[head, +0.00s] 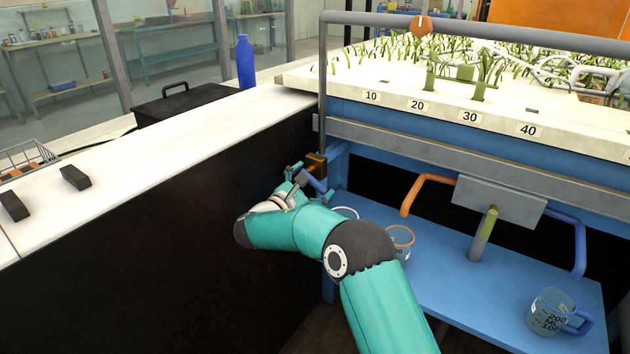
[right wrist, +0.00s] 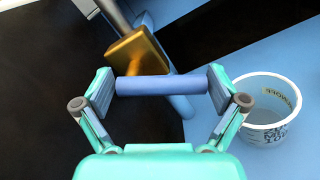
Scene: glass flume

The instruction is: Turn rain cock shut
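The rain cock has a brass body (head: 316,164) at the lower end of the grey pipe, beside the flume's blue frame. In the right wrist view the brass body (right wrist: 138,54) shows behind a blue lever (right wrist: 160,85). The lever lies crosswise in the picture. My right gripper (right wrist: 162,84) has its fingers spread, one at each end of the lever. I cannot tell whether the pads touch it. In the head view my right gripper (head: 308,184) is at the cock, its forearm partly covering the area below. My left gripper is not in view.
A white-rimmed cup (right wrist: 265,105) stands close by on the blue shelf (head: 450,290). An orange-rimmed jug (head: 400,240) and a blue-handled jug (head: 553,312) stand there too. An orange lever (head: 425,180) and another blue lever (head: 580,250) hang over the shelf. A black-sided counter (head: 130,240) borders the left.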

